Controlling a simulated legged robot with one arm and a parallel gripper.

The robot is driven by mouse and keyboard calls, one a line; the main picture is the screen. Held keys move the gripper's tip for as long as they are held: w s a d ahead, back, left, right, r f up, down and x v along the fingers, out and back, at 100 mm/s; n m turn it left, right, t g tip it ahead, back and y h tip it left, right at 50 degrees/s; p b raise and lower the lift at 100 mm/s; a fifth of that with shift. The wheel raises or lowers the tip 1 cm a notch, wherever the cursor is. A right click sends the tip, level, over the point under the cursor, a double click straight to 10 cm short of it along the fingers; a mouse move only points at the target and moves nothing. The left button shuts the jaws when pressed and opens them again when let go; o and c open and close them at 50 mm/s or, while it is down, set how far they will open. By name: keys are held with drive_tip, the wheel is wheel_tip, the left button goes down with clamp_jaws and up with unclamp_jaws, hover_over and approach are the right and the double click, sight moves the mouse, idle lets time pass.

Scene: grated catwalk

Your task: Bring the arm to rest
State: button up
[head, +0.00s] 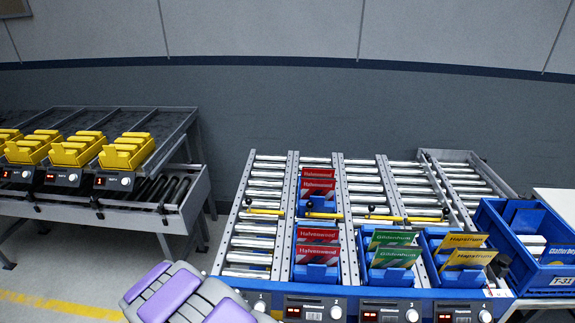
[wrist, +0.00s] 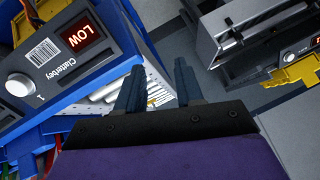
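My gripper (wrist: 158,82) shows in the wrist view with its two dark fingers apart. I see nothing held between them. Behind the fingers is the side of a blue unit with white slats or sheets, and I cannot tell the gap to it. In the head view my arm, grey with purple panels (head: 170,293), shows at the bottom left of centre, in front of the roller rack. My gripper cannot be made out in the head view.
The roller rack (head: 262,199) holds blue bins with red, green and yellow cards. A larger blue crate (head: 541,270) stands at the right. A grey rack (head: 180,205) with yellow bins is at the left. The wrist view shows a "LOW" display (wrist: 83,36) close by.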

drive_tip(key=s+d+r+n+g+y, duration=0.1)
drive_tip(key=s+d+r+g+y, duration=0.1)
drive_tip(key=d+r, duration=0.6)
drive_tip(key=s+d+r+n+g+y, duration=0.1)
drive_tip(key=s+d+r+n+g, duration=0.1)
drive_tip(key=d+r, duration=0.65)
drive_tip(key=s+d+r+g+h, duration=0.1)
drive_tip(key=s+d+r+g, duration=0.1)
drive_tip(key=s+d, duration=0.7)
drive_tip(key=s+d+r+g+h, duration=0.2)
drive_tip(key=s+d+r, duration=0.1)
drive_tip(key=s+d, duration=0.6)
drive_tip(key=s+d+r+g+h, duration=0.1)
drive_tip(key=s+d+r+g, duration=0.1)
drive_tip(key=s+d, duration=0.7)
drive_tip(key=s+r, duration=0.1)
drive_tip(key=s, duration=0.3)
drive_tip(key=shift+s+d+r+h, duration=0.25)
drive_tip(key=shift+s+r+h, duration=0.05)
drive_tip(key=shift+s, duration=0.05)
drive_tip(key=shift+o, duration=0.5)
drive_tip(key=shift+a, duration=0.15)
